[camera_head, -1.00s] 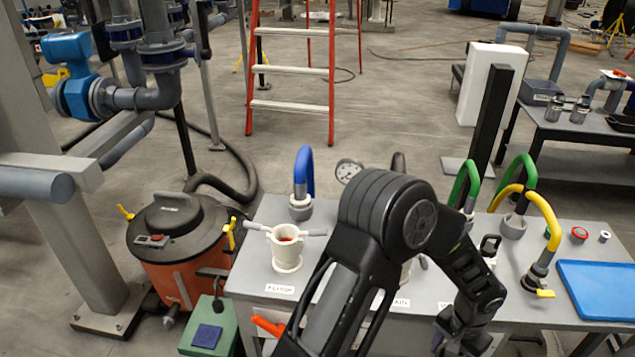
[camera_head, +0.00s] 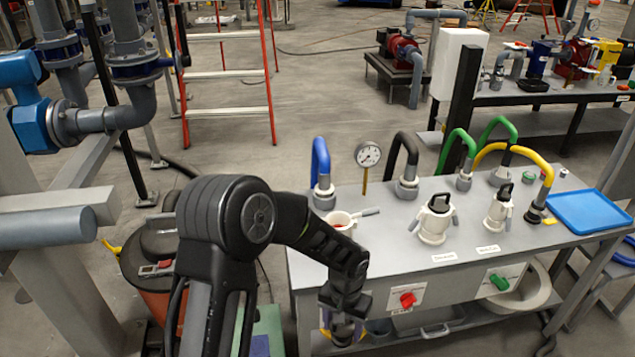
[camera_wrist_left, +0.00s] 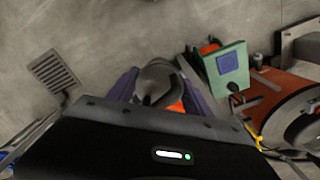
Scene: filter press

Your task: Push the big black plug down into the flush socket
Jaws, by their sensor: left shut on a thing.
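My left gripper (camera_head: 342,318) hangs in front of the table's front edge, below the tabletop. Its purple fingers (camera_wrist_left: 120,85) are shut on a dark grey rounded piece (camera_wrist_left: 155,78), which looks like the big black plug. The lower end of this piece is hidden. The white socket at the left end of the tabletop (camera_head: 340,217) is open on top, with red inside. My left arm partly covers it, and its label is hidden now. Two other white sockets, to its right, hold plugs with black handles (camera_head: 438,203) (camera_head: 502,190). My right gripper is not in view.
Blue, black, green and yellow hose loops and a gauge (camera_head: 368,155) stand along the table's back. A blue tray (camera_head: 585,210) lies at the right end.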

